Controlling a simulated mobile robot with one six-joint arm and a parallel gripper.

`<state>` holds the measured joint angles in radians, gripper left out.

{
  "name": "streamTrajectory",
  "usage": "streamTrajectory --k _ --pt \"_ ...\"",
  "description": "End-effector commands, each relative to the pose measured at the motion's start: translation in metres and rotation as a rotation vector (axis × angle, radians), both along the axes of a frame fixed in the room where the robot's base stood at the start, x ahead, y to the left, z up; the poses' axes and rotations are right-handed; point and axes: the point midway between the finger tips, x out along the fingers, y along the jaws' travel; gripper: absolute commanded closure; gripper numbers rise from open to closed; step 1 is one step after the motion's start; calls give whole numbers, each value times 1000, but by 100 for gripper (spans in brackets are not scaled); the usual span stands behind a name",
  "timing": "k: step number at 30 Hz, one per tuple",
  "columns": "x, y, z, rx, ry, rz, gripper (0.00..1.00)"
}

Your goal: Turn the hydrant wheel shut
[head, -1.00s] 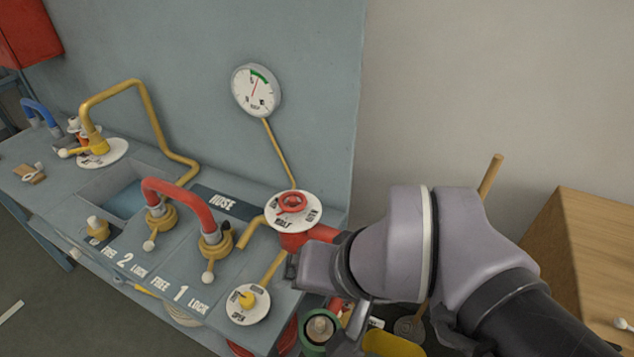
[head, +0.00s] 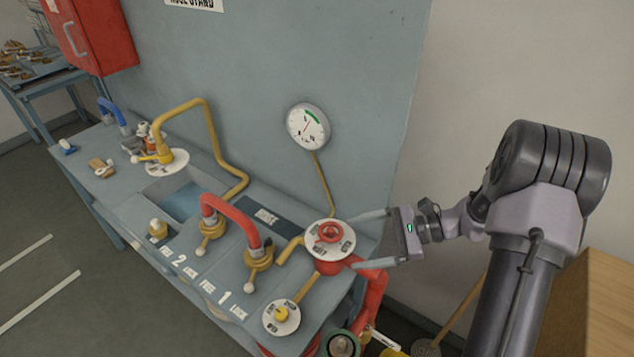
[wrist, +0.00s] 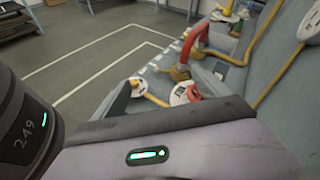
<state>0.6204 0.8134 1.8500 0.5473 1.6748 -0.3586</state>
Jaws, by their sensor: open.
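The red hydrant wheel (head: 328,231) sits on a round white dial (head: 345,243) above a red pipe, at the right end of the bench. The wheel also shows in the wrist view (wrist: 193,92), partly hidden by my gripper's body. My gripper (head: 356,241) is open and empty, just right of the wheel in the head view, with its fingers pointing left toward it. Its fingertips overlap or come close to the dial's right edge. I cannot tell whether they touch it.
A pressure gauge (head: 308,126) hangs on the back panel behind the wheel. A smaller dial with a yellow knob (head: 281,315) lies in front. A red hose loop (head: 232,213) joins two yellow valves to the left. A wooden box (head: 600,310) stands at right.

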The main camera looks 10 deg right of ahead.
Motion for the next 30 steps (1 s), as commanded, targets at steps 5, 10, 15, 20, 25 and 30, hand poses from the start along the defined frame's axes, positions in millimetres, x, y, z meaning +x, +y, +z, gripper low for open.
streamTrajectory --k 5,10,15,20,25,30 --pt "17 -58 -52 315 79 -313 14" --pt "14 -85 -90 459 95 -480 14" --pt "20 -79 -98 481 95 -505 14" --pt "42 -50 -97 480 97 -500 14" --pt "67 -18 -98 479 98 -500 14" --pt "92 12 -98 478 97 -499 14"
